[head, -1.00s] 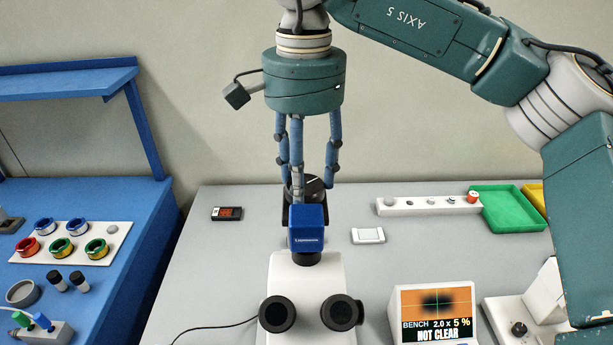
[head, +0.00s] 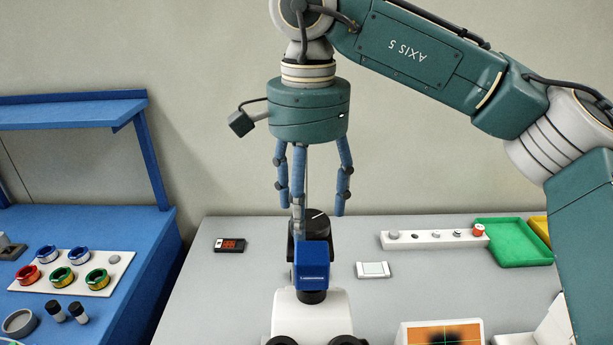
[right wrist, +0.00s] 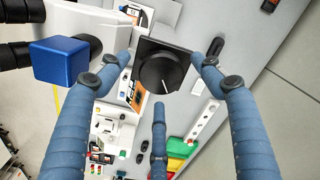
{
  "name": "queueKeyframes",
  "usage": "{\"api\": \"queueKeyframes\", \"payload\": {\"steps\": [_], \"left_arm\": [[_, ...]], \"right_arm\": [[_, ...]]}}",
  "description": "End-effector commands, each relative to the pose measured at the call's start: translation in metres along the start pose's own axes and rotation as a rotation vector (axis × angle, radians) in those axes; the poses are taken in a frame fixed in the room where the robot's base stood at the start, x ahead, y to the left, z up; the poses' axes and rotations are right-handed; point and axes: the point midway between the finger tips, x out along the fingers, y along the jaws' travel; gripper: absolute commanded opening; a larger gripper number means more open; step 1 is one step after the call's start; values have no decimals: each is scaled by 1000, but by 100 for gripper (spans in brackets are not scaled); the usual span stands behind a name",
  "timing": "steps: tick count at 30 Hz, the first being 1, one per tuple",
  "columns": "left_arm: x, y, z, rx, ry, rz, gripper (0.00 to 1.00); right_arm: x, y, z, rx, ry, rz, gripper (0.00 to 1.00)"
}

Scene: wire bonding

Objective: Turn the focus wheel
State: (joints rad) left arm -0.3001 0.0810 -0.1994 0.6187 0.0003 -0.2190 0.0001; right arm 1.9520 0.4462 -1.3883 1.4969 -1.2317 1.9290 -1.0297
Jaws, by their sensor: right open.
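The focus wheel is a black knob (head: 317,221) with a white line on top, behind the microscope's blue head (head: 312,265). It also shows in the right wrist view (right wrist: 163,74), in a dark square mount. My right gripper (head: 313,203) is open above the wheel, with its three blue fingers pointing down. In the right wrist view the fingertips (right wrist: 150,82) are spread around the wheel with gaps visible, and nothing is held. One finger overlaps the wheel's left edge in the head view, so contact there is unclear. My left gripper is out of view.
The microscope's white body (head: 313,312) stands in front of the wheel. A monitor (head: 440,333) is at the lower right, cut off. A white strip with small parts (head: 410,241), a green tray (head: 512,256) and a white pad (head: 373,270) lie to the right.

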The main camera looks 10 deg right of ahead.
Motion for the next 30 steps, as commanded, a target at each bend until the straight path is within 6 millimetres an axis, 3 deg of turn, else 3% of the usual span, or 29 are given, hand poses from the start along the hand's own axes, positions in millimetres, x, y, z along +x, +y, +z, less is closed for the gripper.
{"api": "queueKeyframes", "payload": {"steps": [9,15,30], "left_arm": [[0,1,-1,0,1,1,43],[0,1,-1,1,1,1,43],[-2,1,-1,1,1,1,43]], "right_arm": [[-68,-2,2,1,4,-2,66],[-97,-2,3,-3,2,2,66],[-109,-2,4,-5,-1,3,66]]}}
